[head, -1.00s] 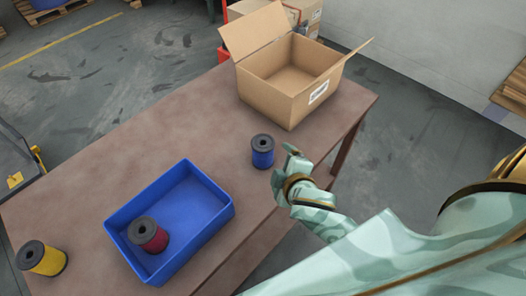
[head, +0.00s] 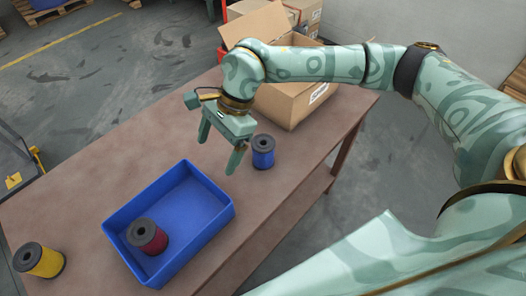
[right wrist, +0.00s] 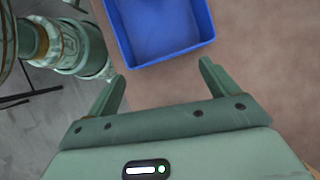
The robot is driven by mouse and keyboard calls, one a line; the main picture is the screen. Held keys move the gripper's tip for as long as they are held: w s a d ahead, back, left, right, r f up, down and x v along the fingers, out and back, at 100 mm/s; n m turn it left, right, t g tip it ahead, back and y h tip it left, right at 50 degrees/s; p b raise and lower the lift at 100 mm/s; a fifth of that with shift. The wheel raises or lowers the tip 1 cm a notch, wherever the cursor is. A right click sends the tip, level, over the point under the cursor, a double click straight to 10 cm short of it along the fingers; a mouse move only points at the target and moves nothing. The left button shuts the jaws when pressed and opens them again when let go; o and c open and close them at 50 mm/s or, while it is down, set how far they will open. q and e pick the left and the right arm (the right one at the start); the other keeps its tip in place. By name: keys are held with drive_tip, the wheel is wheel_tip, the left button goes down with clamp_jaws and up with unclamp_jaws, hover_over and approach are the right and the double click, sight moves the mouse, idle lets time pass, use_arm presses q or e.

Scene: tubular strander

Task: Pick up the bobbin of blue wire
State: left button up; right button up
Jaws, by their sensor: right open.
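The bobbin of blue wire (head: 263,152) stands upright on the brown table (head: 150,150), in front of the cardboard box. It has dark grey end flanges. My right gripper (head: 217,158) is open and empty above the table, just left of the blue bobbin and apart from it. In the right wrist view my open fingers (right wrist: 165,82) have bare table between them, and the blue bobbin does not show there. My left gripper is not in view.
A blue tray (head: 225,216) on the table holds a red bobbin (head: 148,236). A yellow bobbin (head: 40,261) stands at the near left. An open cardboard box (head: 290,104) sits at the far right, partly behind my right arm. The table's far left is clear.

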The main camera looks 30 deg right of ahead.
sight(263, 149)
drive_tip(key=w+d+r+h, duration=0.1)
drive_tip(key=w+d+h, duration=0.15)
drive_tip(key=d, duration=0.35)
drive_tip(key=w+d+r+h, duration=0.1)
drive_tip(key=d+h, duration=0.2)
drive_tip(key=d, duration=0.3)
drive_tip(key=shift+t, duration=0.4)
drive_tip(key=f, duration=0.3)
drive_tip(key=f+b, duration=0.1)
drive_tip(key=f, duration=0.2)
drive_tip(key=d+f+b, duration=0.1)
drive_tip(key=f, duration=0.2)
drive_tip(key=shift+w+f, duration=0.15)
drive_tip(key=shift+f, duration=0.25)
wheel_tip(263, 149, down, 6)
drive_tip(key=shift+w+f+b, duration=0.1)
drive_tip(key=shift+f+b, duration=0.1)
drive_tip(key=shift+b, duration=0.85)
drive_tip(key=shift+r, duration=0.1)
drive_tip(key=c, duration=1.3)
